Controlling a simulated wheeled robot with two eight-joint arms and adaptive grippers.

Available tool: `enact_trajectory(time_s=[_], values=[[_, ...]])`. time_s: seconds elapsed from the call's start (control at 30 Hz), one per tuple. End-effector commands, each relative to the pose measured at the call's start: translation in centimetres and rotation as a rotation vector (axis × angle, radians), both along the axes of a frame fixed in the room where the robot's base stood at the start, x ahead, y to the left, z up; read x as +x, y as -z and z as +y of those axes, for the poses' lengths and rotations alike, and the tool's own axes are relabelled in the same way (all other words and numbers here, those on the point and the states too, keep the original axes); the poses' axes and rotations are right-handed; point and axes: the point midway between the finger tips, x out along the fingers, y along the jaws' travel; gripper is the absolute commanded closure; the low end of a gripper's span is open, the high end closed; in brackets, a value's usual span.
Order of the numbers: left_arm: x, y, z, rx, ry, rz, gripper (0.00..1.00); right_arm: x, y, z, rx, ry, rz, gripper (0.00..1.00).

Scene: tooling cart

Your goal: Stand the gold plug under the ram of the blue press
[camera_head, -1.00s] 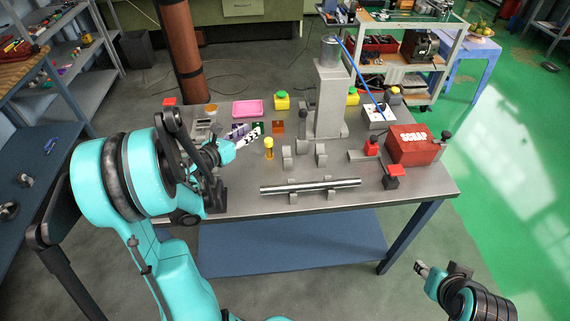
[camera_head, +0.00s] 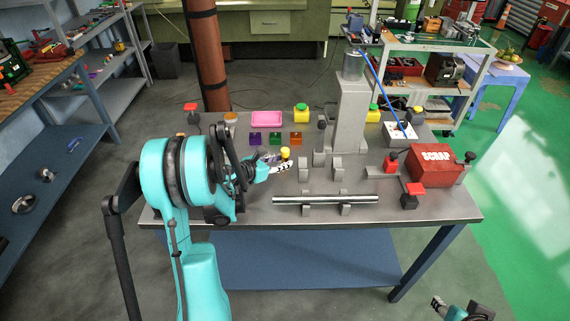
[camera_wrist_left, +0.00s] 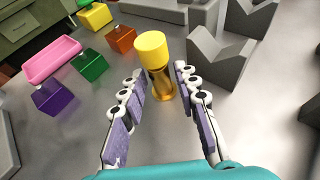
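The gold plug (camera_head: 285,153), with a yellow top, stands upright on the grey bench. In the left wrist view the gold plug (camera_wrist_left: 153,50) is at the fingertips. My left gripper (camera_head: 289,165) is open. In the wrist view its two fingers (camera_wrist_left: 161,72) lie on either side of the plug, with gaps visible; I cannot tell whether the tips reach fully around it.
Grey V-blocks (camera_wrist_left: 228,52) stand close right of the plug. A steel rod (camera_head: 325,199) lies across supports in front. Purple, green and orange blocks (camera_head: 296,139) and a pink tray (camera_head: 266,117) are behind. A red SCRAP box (camera_head: 436,163) and red-topped buttons occupy the right side.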

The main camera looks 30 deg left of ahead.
Motion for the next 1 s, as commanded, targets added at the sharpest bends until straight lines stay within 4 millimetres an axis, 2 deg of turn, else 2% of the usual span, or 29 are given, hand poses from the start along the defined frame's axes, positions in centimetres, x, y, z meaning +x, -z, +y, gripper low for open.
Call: enact_trajectory(time_s=[0.03, 0.13, 0.37, 0.47, 0.5, 1.0], values=[[0.8, 0.7, -0.2, 0.001, 0.003, 0.000, 0.69, 0.0, 0.7, 0.0, 0.000, 0.000, 0.000, 0.60], [1.9, 1.0, -0.5, 0.000, 0.001, 0.000, 0.69, 0.0, 1.0, 0.0, 0.000, 0.000, 0.000, 0.60], [2.0, 0.9, -0.5, -0.001, -0.001, -0.001, 0.69, 0.0, 0.9, 0.0, 0.000, 0.000, 0.000, 0.60], [2.0, 0.9, -0.5, -0.001, -0.001, -0.001, 0.96, 0.0, 0.9, 0.0, 0.000, 0.000, 0.000, 0.60], [2.0, 0.9, -0.5, -0.001, -0.001, -0.001, 1.00, 0.0, 0.9, 0.0, 0.000, 0.000, 0.000, 0.60], [2.0, 0.3, -0.5, -0.001, -0.001, -0.001, 1.00, 0.0, 0.6, 0.0, 0.000, 0.000, 0.000, 0.60]])
